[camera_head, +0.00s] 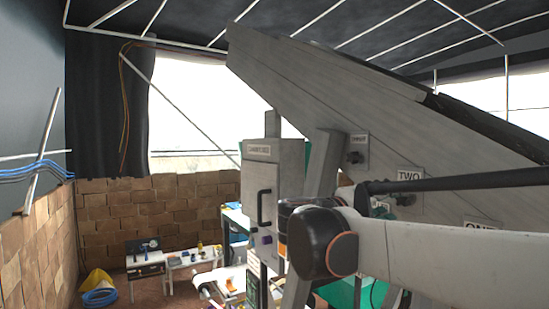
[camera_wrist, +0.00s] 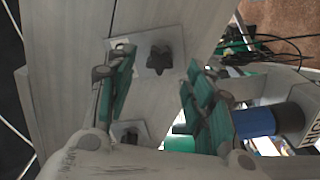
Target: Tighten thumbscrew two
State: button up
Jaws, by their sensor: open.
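Thumbscrew two (camera_head: 404,198) is a dark knob under the plate marked TWO (camera_head: 409,175) on the grey sloping panel, partly hidden by my arm. In the wrist view, a dark lobed thumbscrew (camera_wrist: 160,59) on a pale square plate shows between the fingers of my gripper (camera_wrist: 156,82). The green-padded fingers are open, one on each side in the picture, and hold nothing. A second thumbscrew (camera_wrist: 129,133) shows lower left, near the left finger. No number is readable there, so I cannot tell which screws these are. My arm largely hides the gripper in the head view.
Thumbscrew three (camera_head: 354,157) sits higher left on the panel (camera_head: 310,95). The label ONE (camera_head: 478,225) is lower right, half covered by my arm. A grey cabinet (camera_head: 277,185) stands left of the arm. A blue cylinder (camera_wrist: 283,120) and cables (camera_wrist: 250,45) lie right in the wrist view.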

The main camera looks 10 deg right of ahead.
jog(key=n, duration=2.2)
jog(key=shift+n, duration=0.3)
jog(key=shift+d, duration=0.15)
jog(key=shift+x, duration=1.9)
jog(key=shift+w, duration=0.1)
jog(key=c, duration=1.1)
jog(key=shift+o, duration=0.2)
